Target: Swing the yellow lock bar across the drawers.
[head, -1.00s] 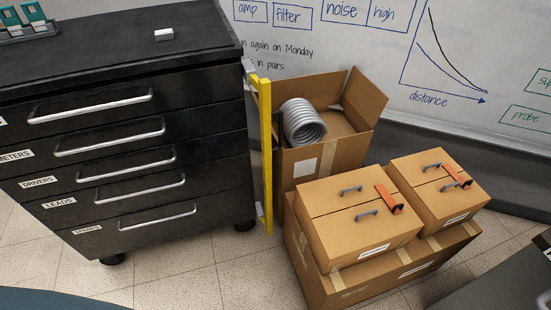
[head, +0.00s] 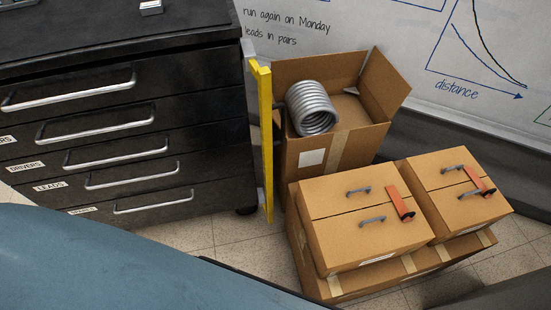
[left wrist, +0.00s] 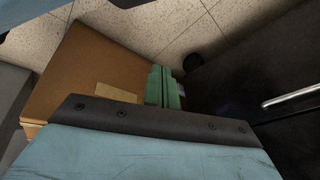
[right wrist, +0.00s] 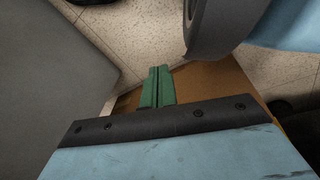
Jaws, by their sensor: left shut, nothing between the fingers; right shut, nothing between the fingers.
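The yellow lock bar (head: 266,145) stands upright along the right front edge of the black drawer cabinet (head: 222,120) in the head view. It is beside the drawers, not across them. Grey brackets show at its top and low end. The drawers (head: 105,115) look shut, each with a silver handle. Neither gripper shows in the head view. In the left wrist view my left gripper's green fingers (left wrist: 163,87) are shut and empty, with a dark cabinet front to their right. In the right wrist view my right gripper's green fingers (right wrist: 157,87) are shut and empty in front of cardboard.
An open cardboard box (head: 350,140) holding a silver coiled hose (head: 312,108) stands right of the bar, close to it. Two lidded boxes (head: 345,237) with orange latches sit on a larger carton at the right. A whiteboard (head: 330,25) is behind. Tiled floor (head: 190,235) shows below the cabinet.

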